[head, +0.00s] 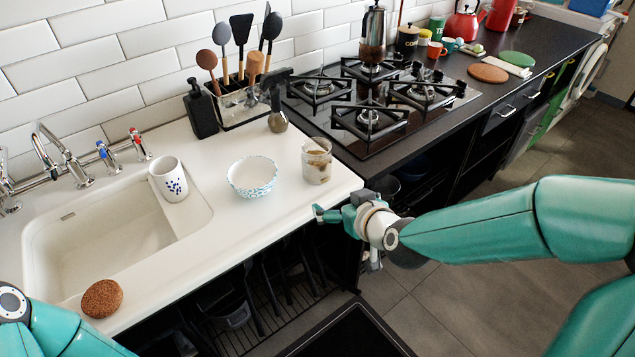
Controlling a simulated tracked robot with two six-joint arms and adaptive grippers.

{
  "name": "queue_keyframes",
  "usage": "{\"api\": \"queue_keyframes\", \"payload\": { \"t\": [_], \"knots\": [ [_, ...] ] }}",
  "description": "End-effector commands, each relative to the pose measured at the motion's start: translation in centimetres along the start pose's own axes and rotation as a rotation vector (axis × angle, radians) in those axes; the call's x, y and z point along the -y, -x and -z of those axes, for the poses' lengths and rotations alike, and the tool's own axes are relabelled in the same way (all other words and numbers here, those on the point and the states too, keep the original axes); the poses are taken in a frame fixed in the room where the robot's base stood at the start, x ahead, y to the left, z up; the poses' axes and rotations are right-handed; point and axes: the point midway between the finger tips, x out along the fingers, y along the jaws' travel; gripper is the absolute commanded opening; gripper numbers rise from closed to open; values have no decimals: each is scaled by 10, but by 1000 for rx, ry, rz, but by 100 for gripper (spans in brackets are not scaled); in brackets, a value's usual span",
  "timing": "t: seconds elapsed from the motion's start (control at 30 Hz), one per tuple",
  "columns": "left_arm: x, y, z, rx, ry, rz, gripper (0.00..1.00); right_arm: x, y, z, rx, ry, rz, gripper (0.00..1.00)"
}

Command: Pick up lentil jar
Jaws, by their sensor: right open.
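A clear glass jar (317,161) with brownish contents, which looks like the lentil jar, stands upright on the white counter near its right edge, beside the hob. My right gripper (322,213) is at the counter's front edge, below and in front of the jar in the head view. It is open and empty, apart from the jar. Its fingers are small and partly hidden by its own wrist. My left arm shows at the lower left, but its gripper is out of view.
A patterned cup (168,179) is by the sink (95,245). The black hob (375,105) lies right of the jar. The counter in front of the jar is clear.

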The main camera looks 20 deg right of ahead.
Motion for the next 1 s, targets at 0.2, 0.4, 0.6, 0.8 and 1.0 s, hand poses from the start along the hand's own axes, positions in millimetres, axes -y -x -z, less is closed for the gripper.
{"api": "queue_keyframes", "payload": {
  "t": [0.2,0.4,0.6,0.8,1.0],
  "knots": [
    [7,-19,0,-1,0,0,97,-9,14,33,-131,39,-33,100],
    [8,-21,0,-1,0,0,97,-10,-16,39,-134,40,-36,100],
    [8,-22,0,-1,0,0,97,-12,-58,45,-133,39,-36,100],
    [8,-23,0,-1,0,0,97,-13,-88,50,-135,38,-36,100],
    [8,-22,0,-1,0,0,97,-13,-98,52,-135,37,-36,100]
  ]
}}
